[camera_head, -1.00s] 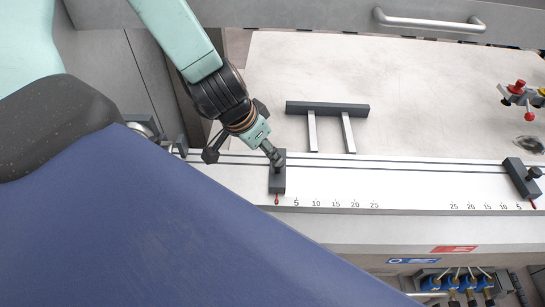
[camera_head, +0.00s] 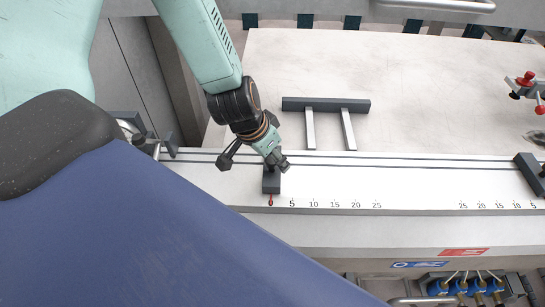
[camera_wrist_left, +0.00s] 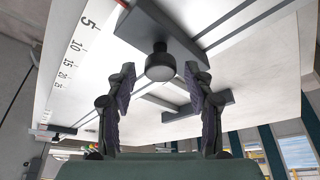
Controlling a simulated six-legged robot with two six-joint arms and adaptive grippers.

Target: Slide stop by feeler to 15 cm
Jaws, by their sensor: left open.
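The left stop (camera_head: 271,183) is a dark block on the rail, its red pointer at 0 on the scale. In the left wrist view its dark body (camera_wrist_left: 185,35) carries a round black knob (camera_wrist_left: 160,63). My left gripper (camera_head: 279,163) is over this stop in the head view. In the wrist view my left gripper (camera_wrist_left: 158,88) is open, its fingers on either side of the knob with gaps. A second dark stop (camera_head: 531,172) is at the right end of the rail. Which part is the feeler I cannot tell. My right gripper is not in view.
A dark bar on two light legs (camera_head: 326,105) lies on the pale table (camera_head: 420,90) behind the rail. A red and black fitting (camera_head: 525,84) stands at the far right. The scale strip right of the left stop is clear.

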